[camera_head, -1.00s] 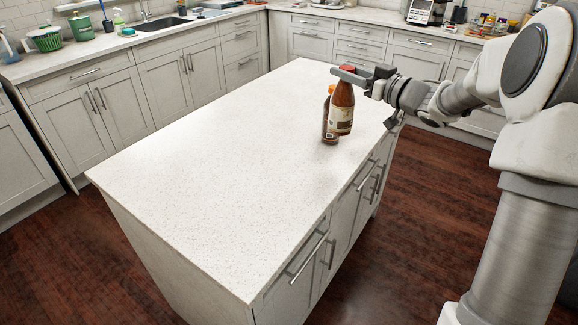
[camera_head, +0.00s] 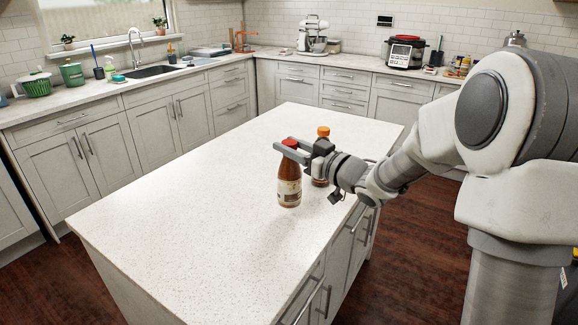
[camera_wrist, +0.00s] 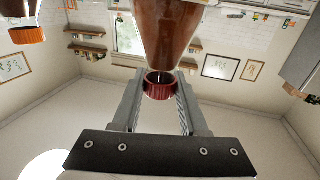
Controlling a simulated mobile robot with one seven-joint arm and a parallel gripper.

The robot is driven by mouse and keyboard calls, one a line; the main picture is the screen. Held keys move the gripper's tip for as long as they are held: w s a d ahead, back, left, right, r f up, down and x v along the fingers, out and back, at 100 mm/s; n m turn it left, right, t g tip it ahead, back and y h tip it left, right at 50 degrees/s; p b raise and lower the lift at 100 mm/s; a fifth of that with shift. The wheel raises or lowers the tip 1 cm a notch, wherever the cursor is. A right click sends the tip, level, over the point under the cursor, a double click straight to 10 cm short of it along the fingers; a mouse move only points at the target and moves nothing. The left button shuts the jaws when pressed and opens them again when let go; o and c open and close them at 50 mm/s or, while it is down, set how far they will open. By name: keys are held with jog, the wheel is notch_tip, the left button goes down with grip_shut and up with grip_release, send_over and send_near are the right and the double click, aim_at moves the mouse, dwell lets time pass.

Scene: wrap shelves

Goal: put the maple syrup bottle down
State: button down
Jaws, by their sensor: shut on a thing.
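The maple syrup bottle (camera_head: 289,184), brown with a red cap and a pale label, is upright over the island top (camera_head: 185,215). The wrist view shows the red cap (camera_wrist: 160,86) between the two fingers, with the brown body (camera_wrist: 162,30) beyond. I cannot tell whether its base touches the island. A second brown bottle with an orange cap (camera_head: 323,132) stands close behind and right of it, partly hidden by my gripper. Its cap also shows at the wrist view's upper left (camera_wrist: 27,36).
The island top is clear to the left and front of the bottles. Its right edge, above the drawers, lies close to the orange-capped bottle. Back counters hold a sink (camera_head: 157,71), a stand mixer (camera_head: 313,35) and a pressure cooker (camera_head: 405,52), well away.

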aim_at(296, 164)
jog(key=shift+a+f+b, duration=0.15)
jog(key=shift+f+b, duration=0.3)
jog(key=shift+f, duration=1.55)
jog(key=shift+f, duration=0.2)
jog(key=shift+c, duration=2.2)
grip_release()
jog(key=shift+s, duration=0.1)
jog(key=shift+r, duration=0.2)
jog(key=v, duration=1.2)
jog(key=shift+p, duration=0.3)
